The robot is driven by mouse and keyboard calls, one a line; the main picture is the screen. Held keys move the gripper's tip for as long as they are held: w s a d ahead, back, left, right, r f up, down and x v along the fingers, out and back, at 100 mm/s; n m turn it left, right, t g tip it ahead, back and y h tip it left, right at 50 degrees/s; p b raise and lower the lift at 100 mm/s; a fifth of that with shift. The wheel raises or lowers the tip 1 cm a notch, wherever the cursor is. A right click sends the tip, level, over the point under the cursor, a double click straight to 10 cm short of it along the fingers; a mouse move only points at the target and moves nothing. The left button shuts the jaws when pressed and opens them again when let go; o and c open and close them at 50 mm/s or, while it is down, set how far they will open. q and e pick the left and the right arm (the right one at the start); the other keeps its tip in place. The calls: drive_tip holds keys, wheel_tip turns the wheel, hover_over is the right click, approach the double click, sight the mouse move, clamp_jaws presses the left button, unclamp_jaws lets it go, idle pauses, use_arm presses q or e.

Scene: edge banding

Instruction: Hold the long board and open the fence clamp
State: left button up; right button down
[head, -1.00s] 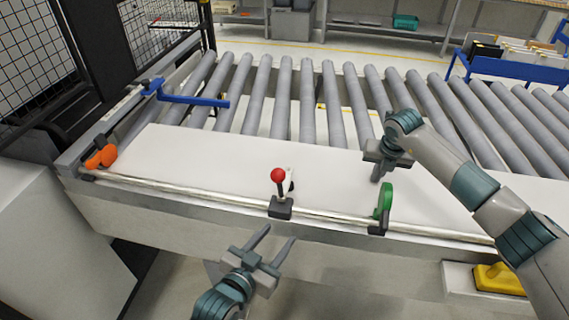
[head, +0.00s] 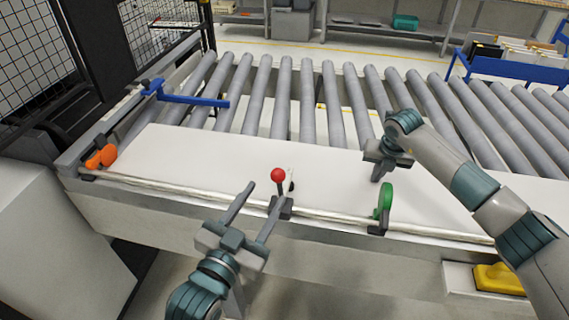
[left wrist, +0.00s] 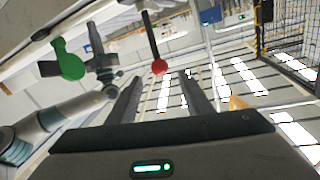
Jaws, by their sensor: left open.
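The long white board (head: 215,154) lies flat across the rollers along the front rail. The fence clamp is a lever with a red ball knob (head: 278,175) on a dark base at the rail; the lever stands roughly upright. My left gripper (head: 252,202) is open just left of the lever, its fingers pointing toward the board. In the left wrist view the red knob (left wrist: 159,67) shows beyond and between the fingertips, with nothing held. My right gripper (head: 382,172) is over the board right of the lever, fingers downward; whether it grips anything is unclear.
A green handle (head: 385,201) stands on the rail right of the red knob. An orange piece (head: 101,157) sits at the rail's left end. A blue bar (head: 195,100) reaches over the rollers (head: 300,98). A yellow object (head: 497,279) is low at right.

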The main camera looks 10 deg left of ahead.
use_arm(q)
drive_tip(key=w+d, duration=0.2)
drive_tip(key=w, duration=0.9)
drive_tip(key=shift+w+d, duration=0.15)
drive_tip(key=shift+w, duration=0.15)
drive_tip(key=shift+f, duration=0.1)
clamp_jaws()
